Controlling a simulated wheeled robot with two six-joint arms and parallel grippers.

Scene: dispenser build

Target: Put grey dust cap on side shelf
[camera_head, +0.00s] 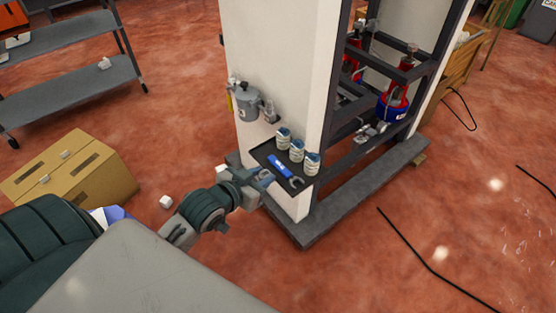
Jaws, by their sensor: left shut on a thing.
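The side shelf (262,152) is a small black tray on the white wall of the tall unit, near the middle of the view. Several small light cans with blue tops stand along its back and right, and a blue-handled wrench (281,165) lies on it. My left gripper (264,177) is at the shelf's front left edge, shut on a small grey thing that looks like the grey dust cap. The jaws mostly hide it, and I cannot tell whether it touches the shelf. My right gripper is not in view.
A grey canister (246,104) with fittings is mounted on the white wall (275,50) above the shelf. A dark frame with red and blue parts stands right of it. A cardboard box (90,180) and a grey rack (75,88) are at left. Red floor lies open at right.

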